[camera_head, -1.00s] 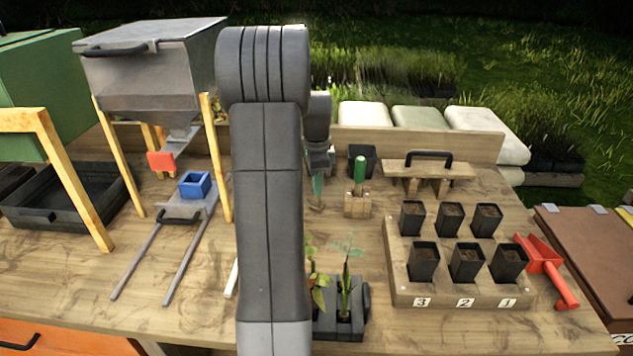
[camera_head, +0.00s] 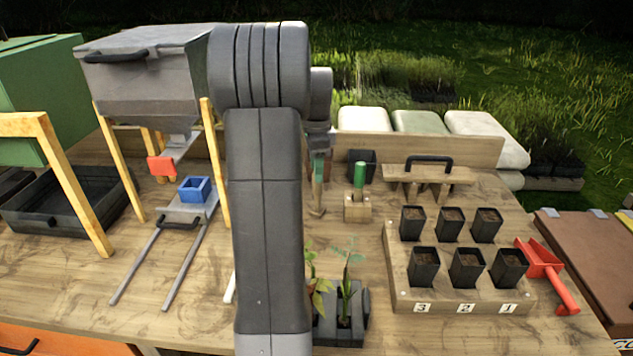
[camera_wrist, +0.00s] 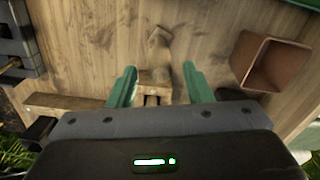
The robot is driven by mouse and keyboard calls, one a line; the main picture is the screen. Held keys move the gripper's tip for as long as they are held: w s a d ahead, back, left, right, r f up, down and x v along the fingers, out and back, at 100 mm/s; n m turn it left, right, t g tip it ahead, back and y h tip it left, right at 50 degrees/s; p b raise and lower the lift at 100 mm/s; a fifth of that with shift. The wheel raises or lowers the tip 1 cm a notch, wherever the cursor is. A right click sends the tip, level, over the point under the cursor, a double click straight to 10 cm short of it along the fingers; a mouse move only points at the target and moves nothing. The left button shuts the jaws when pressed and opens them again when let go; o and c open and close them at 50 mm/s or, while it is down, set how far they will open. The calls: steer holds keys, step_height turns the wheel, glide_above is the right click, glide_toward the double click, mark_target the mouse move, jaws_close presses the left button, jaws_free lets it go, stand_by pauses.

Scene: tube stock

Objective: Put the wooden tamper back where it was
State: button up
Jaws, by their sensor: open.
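The wooden tamper (camera_head: 317,201) appears as a narrow tan piece with a wider foot on the bench, just below my gripper (camera_head: 318,168) in the head view. In the wrist view my gripper (camera_wrist: 157,88) is open, its two green fingers apart. A tan wooden block (camera_wrist: 152,76) shows between the fingertips, and a wooden piece farther off lies just beyond; they look like the tamper's top and foot. I cannot tell whether the fingers touch it. My arm hides the bench left of the tamper.
A green-handled tool in a wooden block (camera_head: 357,207) and a dark pot (camera_head: 367,160) stand right of the tamper. A wooden board with a black handle (camera_head: 450,173) is farther right. A pot rack (camera_head: 400,285) stands at the front right.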

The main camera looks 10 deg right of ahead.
step_height(320, 180, up, 5)
steer(key=shift+r, duration=0.2)
